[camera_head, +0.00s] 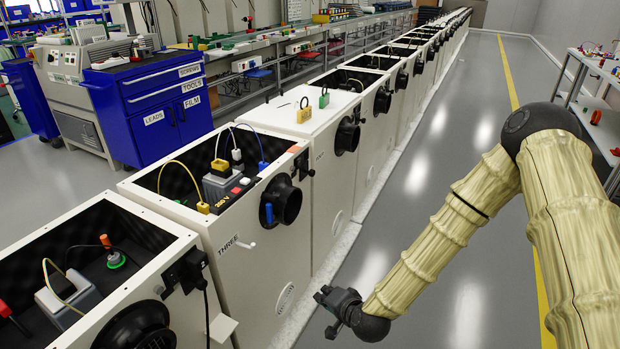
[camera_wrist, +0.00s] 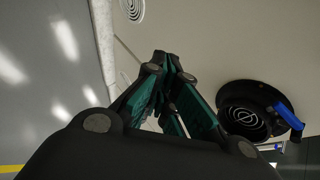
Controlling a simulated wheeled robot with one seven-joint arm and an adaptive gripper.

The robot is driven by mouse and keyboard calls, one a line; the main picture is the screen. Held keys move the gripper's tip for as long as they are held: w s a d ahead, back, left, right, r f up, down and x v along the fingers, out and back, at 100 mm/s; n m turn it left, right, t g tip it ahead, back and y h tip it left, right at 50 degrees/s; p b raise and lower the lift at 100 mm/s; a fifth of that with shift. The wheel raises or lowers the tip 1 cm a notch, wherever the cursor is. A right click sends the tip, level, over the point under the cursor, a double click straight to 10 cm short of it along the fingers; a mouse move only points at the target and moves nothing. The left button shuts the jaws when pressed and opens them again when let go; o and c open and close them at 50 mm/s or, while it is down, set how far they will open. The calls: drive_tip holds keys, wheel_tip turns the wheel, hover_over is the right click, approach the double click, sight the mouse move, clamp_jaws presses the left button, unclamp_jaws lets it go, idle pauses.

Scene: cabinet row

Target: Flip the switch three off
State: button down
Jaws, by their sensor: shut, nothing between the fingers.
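The cabinet labelled THREE (camera_head: 262,262) stands in the row at the left of the head view. A small white lever switch (camera_head: 244,244) sticks out of its front beside the label, left of and below the round black vent (camera_head: 282,203) with a blue handle. My gripper (camera_head: 326,299) is in front of the cabinets, low and to the right of the switch, apart from it. In the wrist view my gripper (camera_wrist: 172,66) has its teal fingers together with nothing held. The vent (camera_wrist: 250,112) shows there at right; I cannot make out the switch.
More white cabinets (camera_head: 342,143) run into the distance, and an open-topped one (camera_head: 95,262) stands nearer at left. The grey aisle floor (camera_head: 440,150) is clear. A shelf table (camera_head: 595,100) stands at the right edge, and a blue drawer unit (camera_head: 150,105) behind the row.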

sight(299, 163)
drive_tip(key=w+d+r+m+t+b, duration=0.3)
drive_tip(key=w+r+m+t+b, duration=0.2)
drive_tip(key=w+r, duration=1.4)
wheel_tip(299, 163, up, 3)
drive_tip(key=m+t, duration=0.2)
drive_tip(key=t, duration=0.1)
drive_tip(key=shift+w+m+t+b, duration=0.3)
drive_tip(key=shift+w, duration=0.05)
drive_tip(key=shift+w, duration=0.1)
drive_tip(key=a+b+x, duration=0.2)
drive_tip(key=x, duration=1)
drive_tip(key=shift+a, duration=0.4)
drive_tip(key=shift+r, duration=0.1)
